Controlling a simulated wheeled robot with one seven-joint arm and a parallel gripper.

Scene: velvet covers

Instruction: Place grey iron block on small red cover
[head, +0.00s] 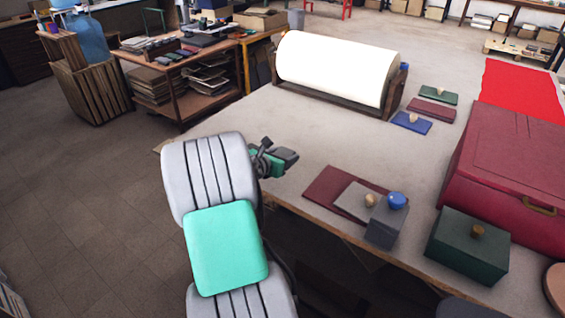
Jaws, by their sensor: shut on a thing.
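My gripper (284,157) is at the left edge of the table, partly hidden by my wrist. It is shut on a small dark grey piece (290,155); its shape is hard to make out, and I cannot tell for sure that it is the grey iron block. A small flat dark red cover (424,108) lies at the back right, between a green cover (441,97) and a blue cover (412,127). It is well apart from my gripper. A larger dark red cover (325,184) lies near the front edge.
A grey cover (352,202) with a tan knob lies on the larger red one, beside a grey box (386,234) with a blue knob. A green box (466,252) and big red case (510,165) stand right. A white roll (338,66) lies behind. Mid-table is clear.

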